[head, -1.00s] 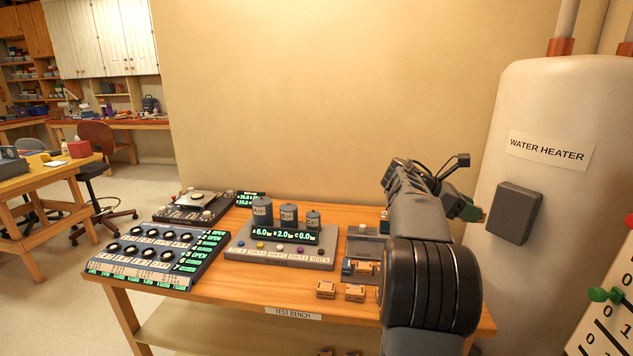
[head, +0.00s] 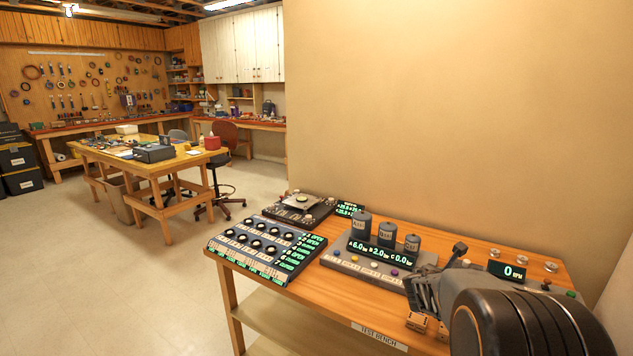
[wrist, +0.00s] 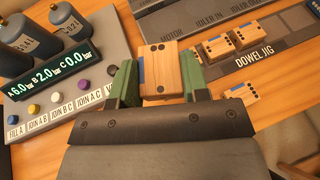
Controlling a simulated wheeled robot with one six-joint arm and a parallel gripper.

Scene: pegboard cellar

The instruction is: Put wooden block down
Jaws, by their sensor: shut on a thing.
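My gripper (wrist: 157,72) shows in the wrist view with its two green fingers shut on a wooden block (wrist: 159,65). The block is light wood with dark holes and a blue strip on its left side. It lies in front of the dark jig panel in this view; I cannot tell its height above the bench.
The dowel jig (wrist: 272,50) holds similar blocks (wrist: 216,47), and another loose block (wrist: 242,91) lies on the bench beside it. A grey console (wrist: 58,98) with cylinders and buttons stands left. A knob panel (head: 265,250) occupies the bench's left end.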

